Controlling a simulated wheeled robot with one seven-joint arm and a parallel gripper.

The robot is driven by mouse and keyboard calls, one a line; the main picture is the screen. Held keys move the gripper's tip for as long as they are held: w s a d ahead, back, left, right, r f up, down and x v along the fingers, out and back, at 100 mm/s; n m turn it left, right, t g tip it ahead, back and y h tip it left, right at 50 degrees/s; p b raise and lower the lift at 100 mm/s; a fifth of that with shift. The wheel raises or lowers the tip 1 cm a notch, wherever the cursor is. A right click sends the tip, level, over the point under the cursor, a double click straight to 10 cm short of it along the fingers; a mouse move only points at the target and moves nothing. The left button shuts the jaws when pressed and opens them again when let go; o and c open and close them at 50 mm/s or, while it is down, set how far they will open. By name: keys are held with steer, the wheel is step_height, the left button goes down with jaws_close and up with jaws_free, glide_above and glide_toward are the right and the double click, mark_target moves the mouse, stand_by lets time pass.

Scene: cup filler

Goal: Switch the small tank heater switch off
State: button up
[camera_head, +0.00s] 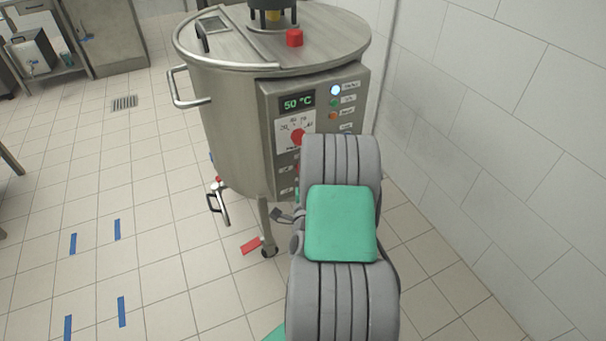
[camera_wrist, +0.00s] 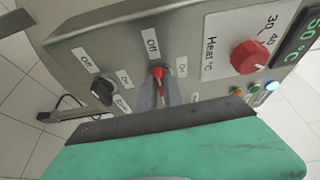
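The steel tank (camera_head: 235,125) carries a control box with a 50 °C display (camera_head: 297,102). In the wrist view a red switch (camera_wrist: 158,71) sits on the panel between an "Off" label (camera_wrist: 151,42) and an "On" label (camera_wrist: 182,67). My gripper (camera_wrist: 158,82) has its narrow grey fingertips right at this switch, with only a small gap between them. I cannot tell whether they grip it. The fingers cover part of the switch, so its setting is unclear.
A black switch (camera_wrist: 102,91) with its own Off and On labels sits beside the red one. A red temperature dial (camera_wrist: 249,57) is on the other side, near several indicator lights. A tiled wall (camera_head: 500,110) stands close on the right. The floor at left is open.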

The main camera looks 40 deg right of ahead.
steer(key=o, duration=0.4)
steer(key=shift+b+v, duration=0.85)
steer(key=shift+v, duration=3)
